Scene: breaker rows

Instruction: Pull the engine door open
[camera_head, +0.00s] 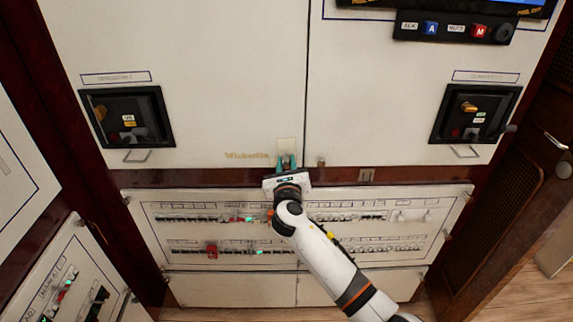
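Two large cream doors fill the upper wall: a left door (200,60) and a right door (400,115). A narrow dark vertical seam parts them, and both look closed. Their small labels are too blurred to tell which is the engine door. A small pale plate (286,145) sits at the left door's lower right corner. My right gripper (287,163) points up at this plate from below. Its two teal fingertips stand a little apart in front of the plate's lower edge. I cannot tell whether they touch it. My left gripper is out of view.
Below is a breaker panel (180,232) with two rows of switches, partly hidden by my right arm. Recessed black switch boxes sit on the left door (152,105) and right door (503,102). A brown slatted door (500,230) stands at right. Wooden floor shows at the bottom.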

